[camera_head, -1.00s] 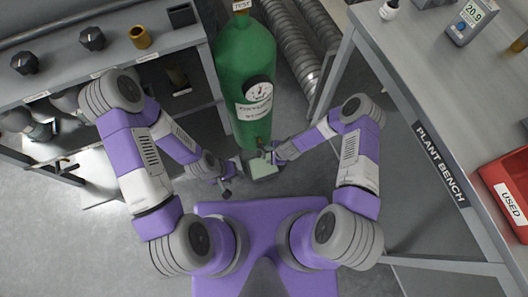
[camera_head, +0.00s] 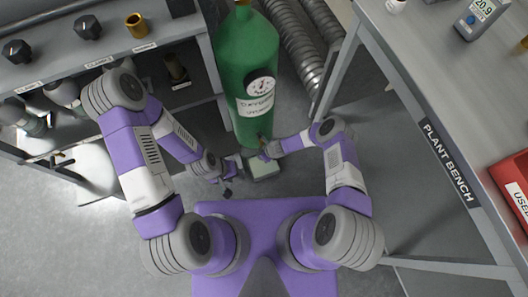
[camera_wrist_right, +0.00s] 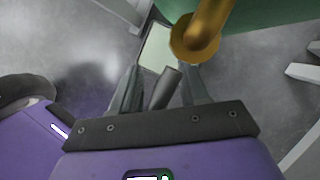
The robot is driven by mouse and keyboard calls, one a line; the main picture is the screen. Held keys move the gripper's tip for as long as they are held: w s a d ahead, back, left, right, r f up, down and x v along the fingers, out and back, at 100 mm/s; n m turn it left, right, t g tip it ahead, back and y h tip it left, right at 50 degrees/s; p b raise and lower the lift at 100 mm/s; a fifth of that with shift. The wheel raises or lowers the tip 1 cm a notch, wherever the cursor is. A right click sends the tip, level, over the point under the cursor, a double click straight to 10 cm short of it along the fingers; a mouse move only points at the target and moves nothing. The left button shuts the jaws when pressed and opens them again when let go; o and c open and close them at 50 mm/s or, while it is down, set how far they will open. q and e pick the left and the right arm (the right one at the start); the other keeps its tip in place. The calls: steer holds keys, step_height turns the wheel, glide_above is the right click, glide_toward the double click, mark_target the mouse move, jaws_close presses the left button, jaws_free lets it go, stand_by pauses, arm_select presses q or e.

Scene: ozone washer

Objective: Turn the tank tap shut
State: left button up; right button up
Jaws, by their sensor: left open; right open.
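The green tank (camera_head: 247,80) stands upright at the top middle of the head view, with a round gauge and a label. In the right wrist view a brass tap fitting (camera_wrist_right: 203,30) shows beside the green tank wall (camera_wrist_right: 260,15). A dark grey rod (camera_wrist_right: 165,87), perhaps the tap's handle, lies between the open fingers of my right gripper (camera_wrist_right: 160,90); I cannot tell if they touch it. In the head view my right gripper (camera_head: 266,152) is at the tank's lower end. My left gripper (camera_head: 235,166) is open beside a pale green block (camera_head: 263,168).
A shelf unit (camera_head: 110,48) with knobs and a brass cup stands at left. The plant bench (camera_head: 420,60) with a meter and red bin (camera_head: 512,180) stands at right. Ribbed hoses (camera_head: 295,45) run behind the tank.

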steer(key=shift+c, duration=0.3)
jaws_close()
steer(key=shift+a, duration=0.1)
steer(key=shift+h, duration=0.4)
steer(key=shift+d+n+t+h+p, duration=0.3)
steer(key=shift+t+h+p, duration=0.15)
steer(key=shift+h, duration=0.45)
steer(key=shift+w+d+r+n+t+h+b, duration=0.1)
steer(key=shift+d+n+t+h+b, duration=0.15)
steer(key=shift+h, duration=0.7)
steer(key=shift+w+d+r+n+t+h+b, duration=0.15)
steer(key=shift+d+t+h, duration=0.15)
steer(key=shift+h, duration=0.65)
steer(key=shift+s, duration=0.1)
